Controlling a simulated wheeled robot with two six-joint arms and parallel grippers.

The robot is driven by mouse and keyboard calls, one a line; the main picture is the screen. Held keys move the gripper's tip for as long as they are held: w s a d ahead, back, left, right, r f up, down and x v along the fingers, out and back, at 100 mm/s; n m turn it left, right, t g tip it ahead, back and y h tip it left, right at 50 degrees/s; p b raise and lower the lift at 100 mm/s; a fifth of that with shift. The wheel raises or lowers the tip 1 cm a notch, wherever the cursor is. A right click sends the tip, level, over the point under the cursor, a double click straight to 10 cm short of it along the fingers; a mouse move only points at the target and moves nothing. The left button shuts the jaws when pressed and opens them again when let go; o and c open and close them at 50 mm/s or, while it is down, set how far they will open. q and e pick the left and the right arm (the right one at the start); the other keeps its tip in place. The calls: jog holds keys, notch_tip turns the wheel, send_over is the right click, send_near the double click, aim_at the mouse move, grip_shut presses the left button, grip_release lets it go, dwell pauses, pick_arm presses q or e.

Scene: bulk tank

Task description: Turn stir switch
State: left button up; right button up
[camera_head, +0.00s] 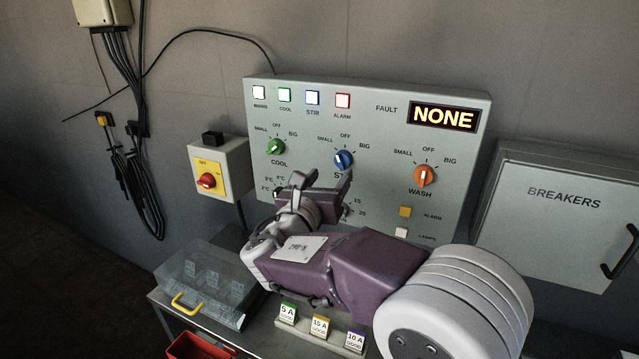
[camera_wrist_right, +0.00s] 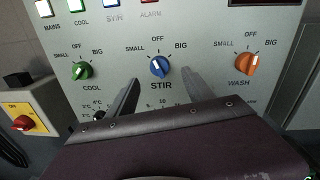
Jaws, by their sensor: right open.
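The stir switch (camera_head: 344,160) is a round blue knob with a white pointer mark on the grey control panel (camera_head: 365,110). Its labels read SMALL, OFF and BIG. In the right wrist view the stir switch (camera_wrist_right: 159,67) sits near the middle, with its mark pointing up towards OFF. My right gripper (camera_head: 322,180) is in front of the panel just below the knob. Its two fingers (camera_wrist_right: 160,85) are spread apart, one on each side below the knob, with nothing between them. The gripper hides part of the STIR label in the head view. My left gripper does not show.
A green COOL knob (camera_head: 276,147) is left of the stir switch and an orange WASH knob (camera_head: 425,175) is right. The fault display (camera_head: 443,117) reads NONE. A red-and-yellow switch box (camera_head: 219,168) and a breaker box (camera_head: 560,225) flank the panel. A clear bin (camera_head: 205,285) stands below.

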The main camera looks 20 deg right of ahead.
aim_at(340, 163)
jog(key=x, duration=0.9)
jog(key=shift+w+a+f+p, duration=0.1)
jog(key=shift+f+p, duration=0.2)
jog(key=shift+p, duration=0.05)
grip_shut()
